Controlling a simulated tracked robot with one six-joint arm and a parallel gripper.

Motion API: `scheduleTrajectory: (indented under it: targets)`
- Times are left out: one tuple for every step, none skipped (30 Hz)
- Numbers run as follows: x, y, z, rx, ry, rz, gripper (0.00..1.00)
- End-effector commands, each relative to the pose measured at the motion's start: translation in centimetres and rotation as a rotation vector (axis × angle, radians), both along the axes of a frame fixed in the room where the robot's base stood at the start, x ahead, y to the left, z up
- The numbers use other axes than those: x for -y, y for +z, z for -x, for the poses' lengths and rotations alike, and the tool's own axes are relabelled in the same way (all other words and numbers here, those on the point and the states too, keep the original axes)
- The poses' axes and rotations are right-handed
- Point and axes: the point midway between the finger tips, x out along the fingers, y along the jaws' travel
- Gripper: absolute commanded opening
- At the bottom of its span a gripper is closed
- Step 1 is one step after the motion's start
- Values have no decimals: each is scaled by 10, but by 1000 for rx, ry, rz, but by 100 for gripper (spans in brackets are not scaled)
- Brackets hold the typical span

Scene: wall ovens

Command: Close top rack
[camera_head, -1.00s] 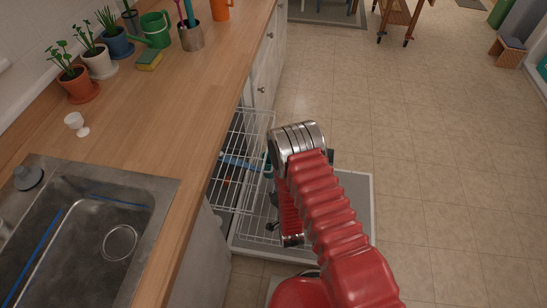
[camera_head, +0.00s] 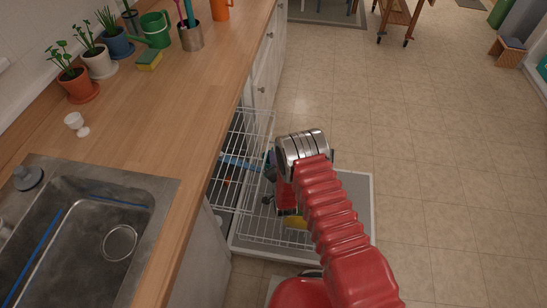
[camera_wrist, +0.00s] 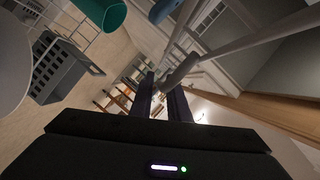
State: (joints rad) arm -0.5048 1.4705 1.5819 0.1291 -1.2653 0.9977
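The dishwasher's top rack (camera_head: 252,123), of white wire, is pulled out from under the counter. It holds a blue item (camera_head: 236,161) and other things I cannot make out.
The open dishwasher door (camera_head: 355,190) lies flat, with the lower rack (camera_head: 262,228) out over it. A yellow item (camera_head: 294,222) shows there. A grey basket (camera_wrist: 62,72) and teal cup (camera_wrist: 105,14) show in the wrist view. Floor (camera_head: 440,150) to the right is clear.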

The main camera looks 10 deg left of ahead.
Motion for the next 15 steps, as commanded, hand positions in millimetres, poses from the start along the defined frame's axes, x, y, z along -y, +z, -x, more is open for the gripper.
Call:
scheduleTrajectory:
  targets:
    - [-1, -1, -4, 1, 0, 0, 15]
    - [-2, -2, -6, 0, 0, 0, 15]
    - [-3, -2, -8, 0, 0, 0, 15]
    - [-3, -2, -9, 0, 0, 0, 15]
    - [-4, -2, -10, 0, 0, 0, 15]
    - [-4, -2, -11, 0, 0, 0, 15]
    - [-4, -2, -11, 0, 0, 0, 15]
    - [-5, -2, -12, 0, 0, 0, 15]
    - [-5, -2, -12, 0, 0, 0, 15]
    - [-5, -2, -12, 0, 0, 0, 15]
    - [-5, -3, -12, 0, 0, 0, 15]
    - [-5, -3, -11, 0, 0, 0, 15]
    - [-5, -3, -11, 0, 0, 0, 15]
    - [-5, -2, -11, 0, 0, 0, 15]
    - [-5, -2, -11, 0, 0, 0, 14]
